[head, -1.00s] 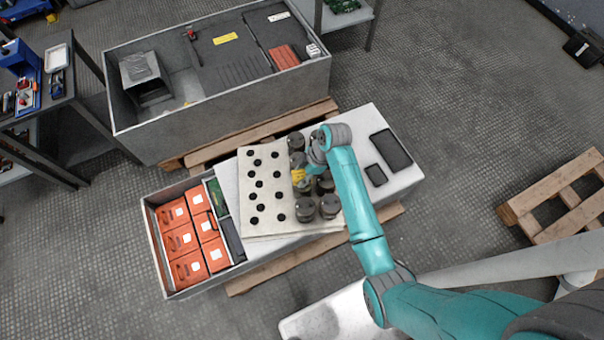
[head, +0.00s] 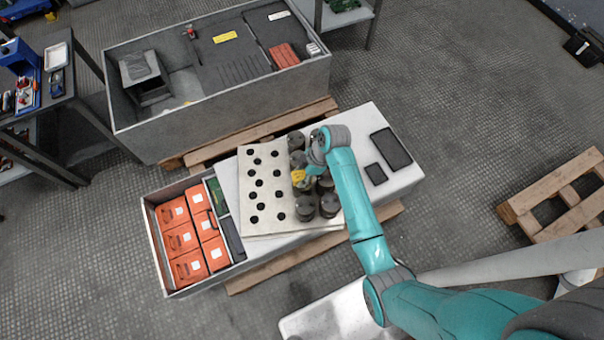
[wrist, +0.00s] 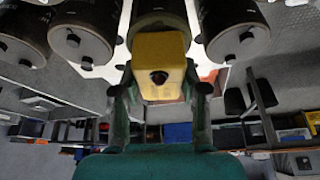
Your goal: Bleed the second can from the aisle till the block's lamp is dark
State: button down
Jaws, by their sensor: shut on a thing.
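My gripper (wrist: 160,95) is shut on a yellow block (wrist: 160,58), one finger on each side of it. The block's lamp (wrist: 159,77) is a small round dome facing the wrist camera; it looks dark with a reddish tinge, and I see no clear glow. Behind the block's top is a can (wrist: 160,18), partly hidden by it; I cannot tell whether they touch. More grey cans stand to its left (wrist: 83,32) and right (wrist: 236,30). In the head view the yellow block (head: 299,177) is among the dark cans (head: 305,208), partly covered by my arm.
The cans stand at the right part of a cream board (head: 262,226) with several black round holes. A crate of orange boxes (head: 182,240) is to the left. Two dark flat panels (head: 391,149) lie on the bench's right end. A large grey bin (head: 215,112) stands behind.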

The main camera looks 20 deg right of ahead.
jog(key=shift+f, duration=0.1)
dwell(0.6)
jog(key=c, duration=0.5)
grip_release()
jog(key=shift+c, duration=0.2)
jog(key=v, duration=1.2)
